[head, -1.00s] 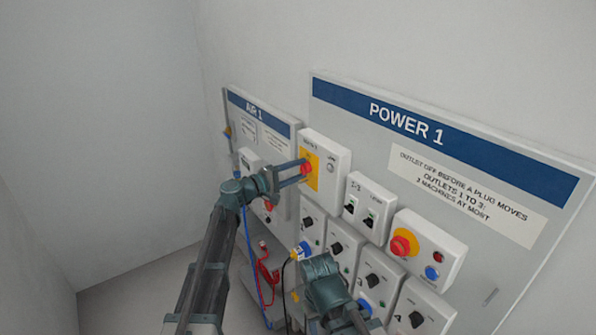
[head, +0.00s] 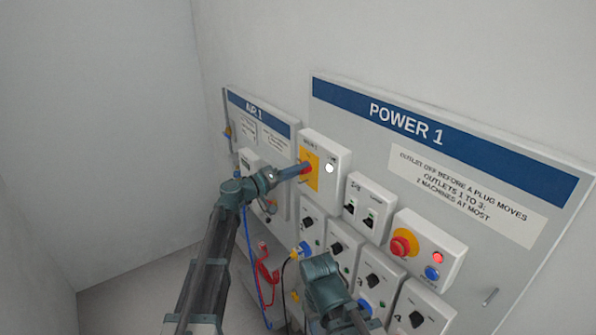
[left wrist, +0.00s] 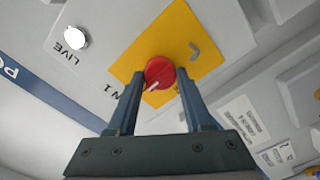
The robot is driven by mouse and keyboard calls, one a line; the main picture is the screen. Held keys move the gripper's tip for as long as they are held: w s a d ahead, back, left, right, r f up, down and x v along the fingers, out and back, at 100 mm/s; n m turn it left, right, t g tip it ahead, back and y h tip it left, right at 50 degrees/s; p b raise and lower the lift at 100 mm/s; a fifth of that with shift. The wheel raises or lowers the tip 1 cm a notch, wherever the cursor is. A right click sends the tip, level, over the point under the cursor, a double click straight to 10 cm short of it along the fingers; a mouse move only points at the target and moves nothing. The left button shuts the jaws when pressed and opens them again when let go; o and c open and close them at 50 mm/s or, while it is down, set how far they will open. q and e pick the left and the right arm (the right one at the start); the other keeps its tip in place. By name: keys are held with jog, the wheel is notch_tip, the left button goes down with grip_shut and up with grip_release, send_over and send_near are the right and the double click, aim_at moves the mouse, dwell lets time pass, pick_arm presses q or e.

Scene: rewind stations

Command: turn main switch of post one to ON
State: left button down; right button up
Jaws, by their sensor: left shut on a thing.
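The main switch is a red round knob (head: 306,168) on a yellow plate (head: 313,179), on a white box at the left end of the POWER 1 board. In the left wrist view the red knob (left wrist: 161,71) sits between my fingers, with a white mark on its face. My left gripper (head: 302,171) is shut on this knob; it also shows in the left wrist view (left wrist: 157,84). The LIVE lamp (head: 330,168) beside the knob is lit white, also in the left wrist view (left wrist: 75,38). My right gripper (head: 319,267) is low in front of the board; its fingers are unclear.
The AIR 1 board (head: 285,128) is left of the POWER 1 board (head: 450,140). A red-and-yellow stop button (head: 403,243) sits near a lit red lamp (head: 437,258). Several outlet boxes are below. Red and blue hoses hang lower left. Open floor lies left.

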pick_arm(q)
jog(key=shift+m, duration=0.3)
jog(key=shift+f, duration=0.1)
jog(key=shift+c, duration=1.5)
grip_release()
jog(key=v, duration=1.4)
